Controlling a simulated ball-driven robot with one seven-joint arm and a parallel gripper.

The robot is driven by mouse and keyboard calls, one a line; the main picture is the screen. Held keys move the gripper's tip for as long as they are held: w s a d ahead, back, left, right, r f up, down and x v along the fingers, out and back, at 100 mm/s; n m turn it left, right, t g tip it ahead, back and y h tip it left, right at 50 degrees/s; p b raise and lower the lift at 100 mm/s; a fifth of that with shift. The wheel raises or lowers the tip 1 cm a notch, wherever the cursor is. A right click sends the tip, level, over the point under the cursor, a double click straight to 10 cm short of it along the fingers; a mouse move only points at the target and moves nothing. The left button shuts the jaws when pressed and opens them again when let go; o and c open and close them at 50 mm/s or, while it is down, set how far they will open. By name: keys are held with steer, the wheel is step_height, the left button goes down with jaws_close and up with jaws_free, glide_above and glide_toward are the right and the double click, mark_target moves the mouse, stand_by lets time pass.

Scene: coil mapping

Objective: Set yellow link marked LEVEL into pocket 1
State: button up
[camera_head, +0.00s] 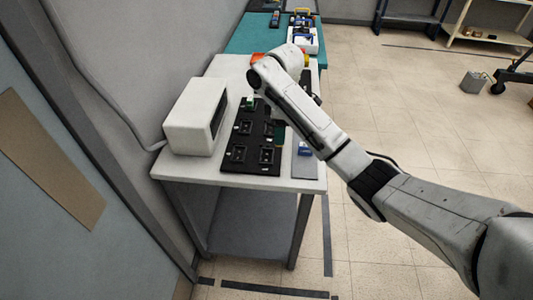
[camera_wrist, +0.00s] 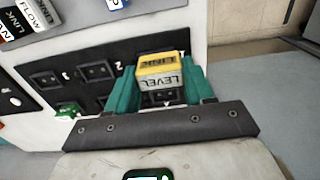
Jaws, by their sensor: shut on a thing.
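The yellow link marked LEVEL (camera_wrist: 160,72) has a yellow top and a pale side with upside-down lettering. In the wrist view, it sits between the two teal fingers of my gripper (camera_wrist: 162,88), which is shut on it. The black board (camera_wrist: 40,95) lies beneath, with square pockets; the marks 2 and 3 show beside two of them. Another pocket (camera_wrist: 165,98) shows just below the link, partly covered. I cannot read which pocket is 1, nor tell whether the link touches the board. In the head view, my arm hides the link; the board (camera_head: 231,165) lies left of it.
A white box (camera_head: 192,118) stands left of the board on the white table (camera_head: 230,180). A green piece (camera_wrist: 68,110) sits at the board. More marked links (camera_wrist: 22,22) lie beyond it in the wrist view. A blue piece (camera_head: 304,149) lies right of the board.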

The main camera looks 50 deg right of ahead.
steer(key=w+f, duration=0.1)
steer(key=w+a+f, duration=0.1)
steer(key=f, duration=0.1)
steer(key=w+f, duration=0.2)
steer(key=shift+a+f, duration=0.1)
steer(key=shift+a, duration=0.1)
steer(key=shift+f+p, duration=0.35)
steer(key=shift+f, duration=1.35)
steer(key=shift+f, duration=0.3)
steer(key=o, duration=1)
steer(key=shift+o, duration=0.2)
